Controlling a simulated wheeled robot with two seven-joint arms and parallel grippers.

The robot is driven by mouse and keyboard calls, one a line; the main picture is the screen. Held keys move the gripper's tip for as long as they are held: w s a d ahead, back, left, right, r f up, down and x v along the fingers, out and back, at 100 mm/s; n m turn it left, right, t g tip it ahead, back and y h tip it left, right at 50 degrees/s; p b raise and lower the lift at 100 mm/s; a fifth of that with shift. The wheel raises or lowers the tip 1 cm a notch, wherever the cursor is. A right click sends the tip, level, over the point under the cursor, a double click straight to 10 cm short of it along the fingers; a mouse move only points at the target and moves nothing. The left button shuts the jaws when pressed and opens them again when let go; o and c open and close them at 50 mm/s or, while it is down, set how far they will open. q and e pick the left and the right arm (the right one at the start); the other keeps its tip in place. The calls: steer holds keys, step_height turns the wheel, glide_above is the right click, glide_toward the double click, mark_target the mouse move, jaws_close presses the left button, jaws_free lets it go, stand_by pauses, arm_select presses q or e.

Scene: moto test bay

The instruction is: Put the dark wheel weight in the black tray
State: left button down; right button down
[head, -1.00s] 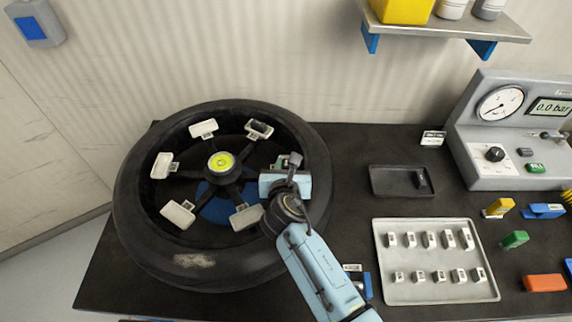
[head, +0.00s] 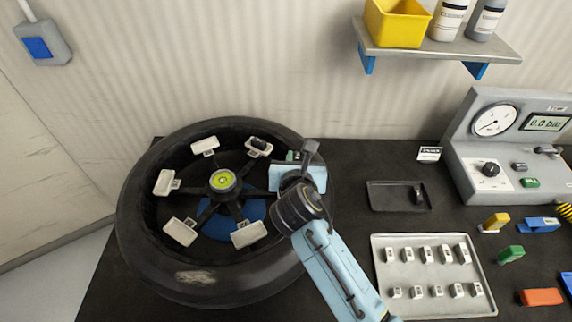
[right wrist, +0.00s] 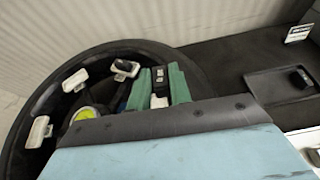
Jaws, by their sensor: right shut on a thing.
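My right gripper (head: 292,157) is over the right part of the wheel (head: 180,272). In the right wrist view its green fingers (right wrist: 160,85) are shut on a dark wheel weight (right wrist: 160,76) with small pale marks. My own arm mostly hides this weight in the head view. A white piece shows just below it between the fingers; I cannot tell whether they touch. The black tray (head: 385,197) lies on the bench to the right and also shows in the right wrist view (right wrist: 262,86). A dark piece (head: 417,194) lies at its right end. My left gripper is out of view.
White holders sit around the wheel's spokes, one (head: 258,146) with a dark piece on it. A grey tray (head: 384,263) of several pale weights lies in front of the black tray. A gauge unit (head: 475,165) stands at right. Bare bench lies between wheel and black tray.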

steer(key=s+d+f+b, duration=0.15)
steer(key=d+b, duration=0.35)
steer(key=d, duration=0.5)
steer(key=s+d+f+b, duration=0.1)
steer(key=s+d+b, duration=0.25)
steer(key=d, duration=0.65)
steer(key=m+h+p, duration=0.1)
steer(key=h, duration=0.1)
glide_above(382, 201)
step_height(382, 201, down, 12)
step_height(382, 201, down, 4)
steer(key=b, duration=0.4)
steer(key=shift+f+b, duration=0.15)
steer(key=shift+b, duration=0.15)
steer(key=shift+f+b, duration=0.75)
steer(key=shift+f, duration=0.75)
steer(key=c, duration=1.2)
jaws_free()
